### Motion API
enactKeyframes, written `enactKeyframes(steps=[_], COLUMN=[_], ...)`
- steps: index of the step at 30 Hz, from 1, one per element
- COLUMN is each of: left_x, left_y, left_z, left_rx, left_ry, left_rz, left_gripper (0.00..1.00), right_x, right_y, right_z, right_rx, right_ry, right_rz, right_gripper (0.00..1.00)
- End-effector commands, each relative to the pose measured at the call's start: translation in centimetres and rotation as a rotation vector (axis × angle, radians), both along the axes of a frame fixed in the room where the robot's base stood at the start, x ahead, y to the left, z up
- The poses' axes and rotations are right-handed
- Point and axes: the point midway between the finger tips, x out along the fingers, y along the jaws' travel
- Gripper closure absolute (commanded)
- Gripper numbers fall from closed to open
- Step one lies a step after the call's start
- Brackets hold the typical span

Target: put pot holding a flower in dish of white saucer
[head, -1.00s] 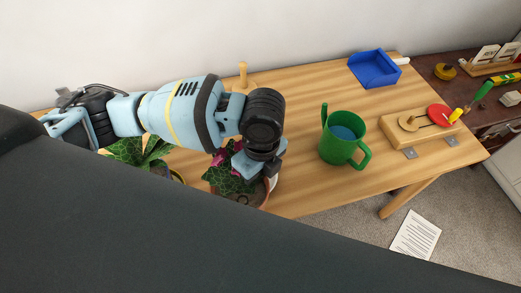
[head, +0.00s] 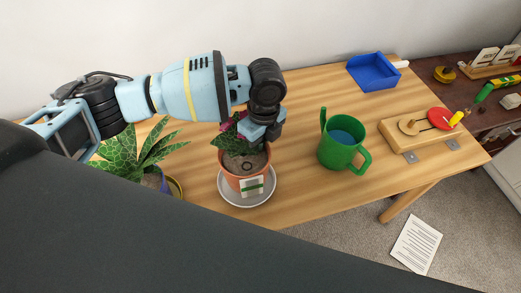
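The pot holding a flower (head: 235,182) is terracotta, with dark leaves, magenta petals and a white-green label. It is upright in the head view, within the outline of the white saucer (head: 229,198). I cannot tell whether its base touches the dish. My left gripper (head: 262,143) is at the pot's far right rim and appears shut on it. The fingertips are partly hidden by the wrist and the plant. My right gripper is not in view.
A green watering can (head: 338,153) stands close on the right. A leafy potted plant (head: 135,155) is on the left. A blue tray (head: 374,71) and a wooden toy board (head: 405,137) are farther right on the wooden table (head: 310,205).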

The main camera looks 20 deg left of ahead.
Motion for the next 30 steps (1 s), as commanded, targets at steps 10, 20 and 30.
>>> enactKeyframes(steps=[10,20,30], left_x=[0.0,-0.1,-0.1], left_y=[0.0,0.0,0.0], left_z=[-2.8,-3.2,-3.2], left_rx=[0.0,0.002,0.002], left_ry=[0.0,0.001,0.001], left_rz=[0.0,0.0,0.0], left_gripper=[1.0,0.95,0.74], right_x=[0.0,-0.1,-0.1], right_y=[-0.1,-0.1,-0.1], right_z=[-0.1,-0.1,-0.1], right_rx=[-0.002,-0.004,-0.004], right_ry=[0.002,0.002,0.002], right_rz=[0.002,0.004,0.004], right_gripper=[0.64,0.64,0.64])
